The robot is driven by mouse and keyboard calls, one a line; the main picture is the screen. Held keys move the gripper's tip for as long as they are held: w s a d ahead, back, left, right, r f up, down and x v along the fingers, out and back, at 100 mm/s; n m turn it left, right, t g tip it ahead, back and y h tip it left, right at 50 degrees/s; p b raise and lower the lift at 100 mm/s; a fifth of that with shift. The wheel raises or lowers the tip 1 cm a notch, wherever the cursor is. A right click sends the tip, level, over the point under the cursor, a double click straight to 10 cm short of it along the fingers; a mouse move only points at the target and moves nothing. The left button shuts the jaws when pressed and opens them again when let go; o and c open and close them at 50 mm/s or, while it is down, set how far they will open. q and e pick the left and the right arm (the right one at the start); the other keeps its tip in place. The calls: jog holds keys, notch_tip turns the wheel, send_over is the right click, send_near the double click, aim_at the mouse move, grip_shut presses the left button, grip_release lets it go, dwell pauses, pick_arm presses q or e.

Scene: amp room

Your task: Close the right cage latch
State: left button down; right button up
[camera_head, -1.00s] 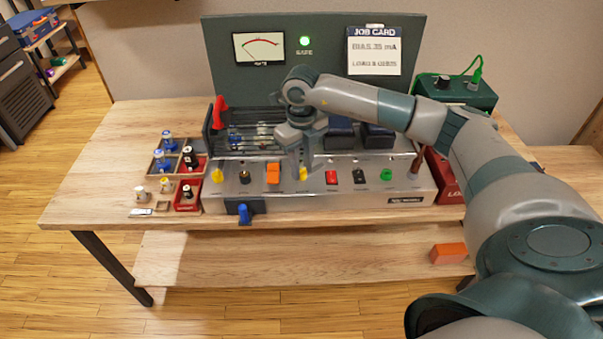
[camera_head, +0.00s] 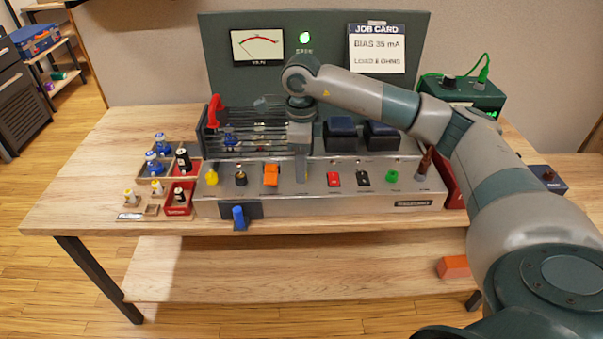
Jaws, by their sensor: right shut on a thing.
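The wire cage (camera_head: 262,140) stands on the left part of the grey amplifier chassis (camera_head: 330,204), with a red lever (camera_head: 214,110) at its upper left corner. A yellow piece (camera_head: 211,178), seemingly the left latch, stands at the chassis front below the cage's left end. My right gripper (camera_head: 301,176) points down in front of the cage's right end. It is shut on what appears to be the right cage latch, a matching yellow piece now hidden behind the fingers. Whether that latch is open or closed cannot be seen. My left gripper is out of view.
Dark transformer blocks (camera_head: 342,133) stand close right of the gripper. An orange switch (camera_head: 271,174) is close left and a red switch (camera_head: 333,180) close right. Trays of tubes (camera_head: 180,195) sit left of the chassis. A blue-handled piece (camera_head: 239,215) projects in front.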

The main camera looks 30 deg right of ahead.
jog(key=shift+n, duration=0.3)
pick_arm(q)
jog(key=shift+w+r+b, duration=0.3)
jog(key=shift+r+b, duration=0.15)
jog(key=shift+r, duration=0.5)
pick_arm(e)
jog(key=shift+r+n, duration=0.15)
jog(key=shift+n, duration=0.35)
jog(key=o, duration=1)
jog(key=shift+r, duration=0.4)
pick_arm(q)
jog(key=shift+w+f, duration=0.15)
pick_arm(e)
jog(key=shift+r, duration=8.2)
